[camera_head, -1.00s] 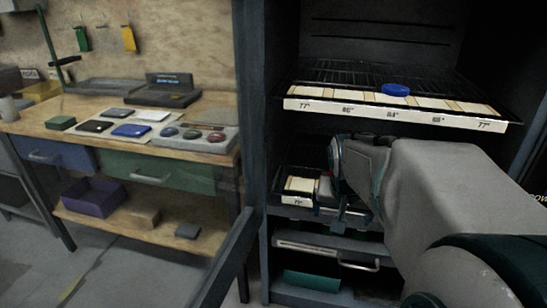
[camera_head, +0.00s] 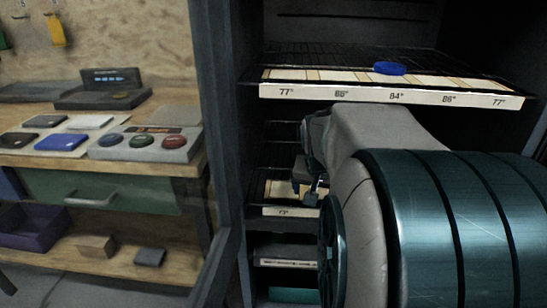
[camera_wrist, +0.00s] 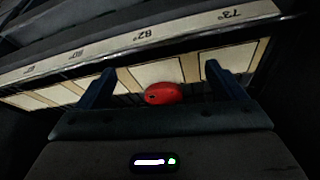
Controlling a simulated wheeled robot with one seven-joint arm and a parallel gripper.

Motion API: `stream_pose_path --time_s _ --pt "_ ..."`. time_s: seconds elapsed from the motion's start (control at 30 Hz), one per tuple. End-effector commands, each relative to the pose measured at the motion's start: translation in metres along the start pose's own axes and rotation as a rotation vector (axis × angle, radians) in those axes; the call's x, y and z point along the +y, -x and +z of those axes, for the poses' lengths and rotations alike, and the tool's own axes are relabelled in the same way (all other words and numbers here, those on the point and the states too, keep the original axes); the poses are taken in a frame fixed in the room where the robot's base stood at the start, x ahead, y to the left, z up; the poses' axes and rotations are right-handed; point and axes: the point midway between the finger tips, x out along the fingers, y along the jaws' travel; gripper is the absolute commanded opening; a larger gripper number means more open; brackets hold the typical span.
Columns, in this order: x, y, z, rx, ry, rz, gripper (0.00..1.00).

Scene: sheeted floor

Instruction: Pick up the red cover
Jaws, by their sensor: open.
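A red cover (camera_wrist: 164,93), small and rounded, rests on a shelf with pale labelled panels in the wrist view. It lies between the two dark fingers of my gripper (camera_wrist: 160,69), which is open; I cannot tell whether either finger touches it. In the head view my gripper (camera_head: 308,188) reaches in at the lower shelf (camera_head: 282,211) of the dark cabinet, partly hidden by my arm. The red cover is hidden in that view.
A blue disc (camera_head: 389,68) lies on the upper shelf (camera_head: 385,95), just above my arm. The cabinet's left frame (camera_head: 218,150) stands close by. A workbench on the left holds a grey panel (camera_head: 178,155) with three round coloured pieces.

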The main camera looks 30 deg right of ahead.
Motion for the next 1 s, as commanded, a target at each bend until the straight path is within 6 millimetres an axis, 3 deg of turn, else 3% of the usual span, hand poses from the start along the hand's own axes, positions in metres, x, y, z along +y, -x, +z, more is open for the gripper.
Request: stream_pose_path --time_s 0.4,0.67,0.87,1.0 --pt "0.000 -0.030 -0.061 -0.001 0.000 0.000 0.90" --pt "0.000 -0.036 -0.074 -0.002 0.000 0.001 0.90" --pt "0.000 -0.049 -0.098 -0.002 0.000 0.001 0.90" --pt "0.000 -0.070 -0.096 -0.003 0.000 0.001 0.90"
